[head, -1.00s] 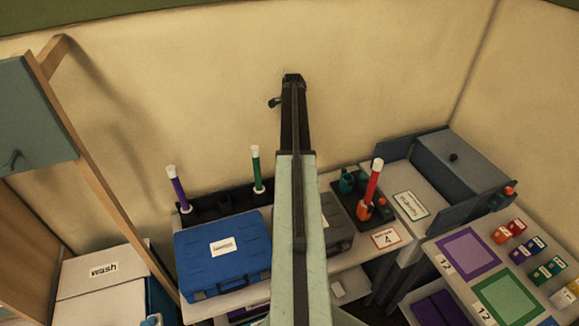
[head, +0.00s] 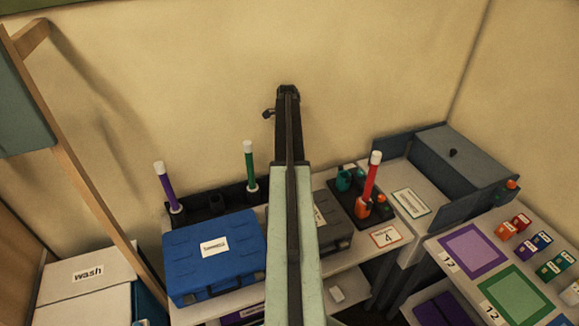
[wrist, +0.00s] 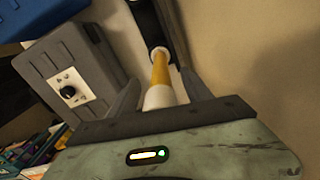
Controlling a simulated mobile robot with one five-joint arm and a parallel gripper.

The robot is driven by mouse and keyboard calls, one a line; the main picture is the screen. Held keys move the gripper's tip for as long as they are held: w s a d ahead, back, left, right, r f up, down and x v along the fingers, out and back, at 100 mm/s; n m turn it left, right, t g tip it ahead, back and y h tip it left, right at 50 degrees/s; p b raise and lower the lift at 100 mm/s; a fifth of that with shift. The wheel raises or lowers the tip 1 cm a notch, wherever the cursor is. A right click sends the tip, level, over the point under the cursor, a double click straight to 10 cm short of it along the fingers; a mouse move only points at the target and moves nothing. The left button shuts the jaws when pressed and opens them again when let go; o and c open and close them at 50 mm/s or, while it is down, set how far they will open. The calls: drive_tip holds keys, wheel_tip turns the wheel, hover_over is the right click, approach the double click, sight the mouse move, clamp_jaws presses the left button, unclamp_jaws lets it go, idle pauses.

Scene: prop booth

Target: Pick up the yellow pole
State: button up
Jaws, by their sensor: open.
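The yellow pole (wrist: 160,72) shows in the wrist view, with a white cap at its near end and its far end at a dark holder (wrist: 150,22). My gripper (wrist: 164,75) is open, with one grey finger on each side of the pole in the picture. I cannot tell whether either finger touches it. In the head view my gripper (head: 288,92) is at the end of my raised arm, and the yellow pole is not visible there.
Purple (head: 167,188), green (head: 250,165) and red (head: 370,180) poles stand upright along the bench. A blue case (head: 215,262) and a grey case (head: 333,235) lie in front. A grey box (head: 465,160) is at right, a wash box (head: 85,295) at left.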

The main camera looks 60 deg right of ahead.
drive_tip(key=shift+r, duration=0.1)
clamp_jaws()
idle(1.2)
